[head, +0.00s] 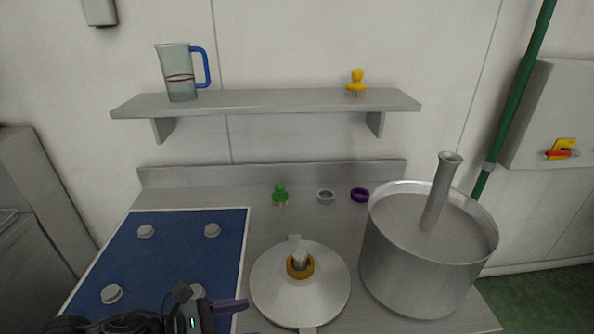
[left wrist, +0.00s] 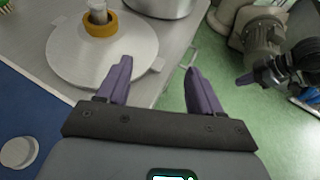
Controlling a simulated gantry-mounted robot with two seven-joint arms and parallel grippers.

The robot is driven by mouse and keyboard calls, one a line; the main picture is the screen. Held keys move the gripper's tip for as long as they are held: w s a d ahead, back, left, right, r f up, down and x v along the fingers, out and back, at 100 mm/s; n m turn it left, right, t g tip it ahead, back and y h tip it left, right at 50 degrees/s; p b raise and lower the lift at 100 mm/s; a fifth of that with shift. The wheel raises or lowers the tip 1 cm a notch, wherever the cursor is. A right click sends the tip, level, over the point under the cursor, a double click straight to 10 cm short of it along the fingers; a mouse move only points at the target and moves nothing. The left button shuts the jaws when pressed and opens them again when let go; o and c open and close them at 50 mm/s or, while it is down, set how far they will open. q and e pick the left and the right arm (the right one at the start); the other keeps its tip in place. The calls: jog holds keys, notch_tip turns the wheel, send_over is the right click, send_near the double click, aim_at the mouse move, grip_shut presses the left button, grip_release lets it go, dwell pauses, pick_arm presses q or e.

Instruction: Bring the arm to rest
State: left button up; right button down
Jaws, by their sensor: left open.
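My left gripper (head: 232,306) is at the bottom of the head view, over the near edge of the blue mat and left of the round metal lid. In the left wrist view its two purple fingers stand wide apart, with nothing between them (left wrist: 156,72). My right gripper (left wrist: 262,75) shows in the left wrist view at the right, over the green floor; whether its jaws are open is unclear. It is outside the head view.
A blue mat (head: 180,262) carries several grey discs. The round lid (head: 275,295) has an orange ring around its knob. A large metal pot (head: 410,275) stands right. A green-topped piece, grey ring and purple ring lie behind. The shelf (head: 270,101) holds a jug and yellow brush.

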pick_arm(q)
jog(key=s+d+f+n+t+h+p, duration=0.1)
jog(key=s+d+f+n, duration=0.8)
jog(key=s+f, duration=0.2)
jog(key=s+a+f+m+g+y, duration=0.1)
jog(key=s+a+f+m+y, duration=0.25)
jog(key=a+m, duration=0.6)
jog(key=s+a+f+m+g+y, duration=0.1)
jog(key=s+a+f+m+y, duration=0.3)
jog(key=m, duration=1)
jog(key=s+a+f+m+g+y, duration=0.1)
jog(key=s+a+f+m+y, duration=0.15)
jog(key=a+m+y, duration=0.65)
notch_tip(320, 180, up, 38)
jog(key=d+m+h+p, duration=0.1)
jog(key=d+h+p, duration=0.1)
jog(key=p, duration=3.6)
jog(key=shift+s+d+r+m+h+p, duration=0.15)
jog(key=shift+d+r+m+h+p, duration=0.15)
jog(key=shift+h, duration=0.45)
pick_arm(e)
notch_tip(320, 180, up, 40)
jog(key=shift+f, duration=0.2)
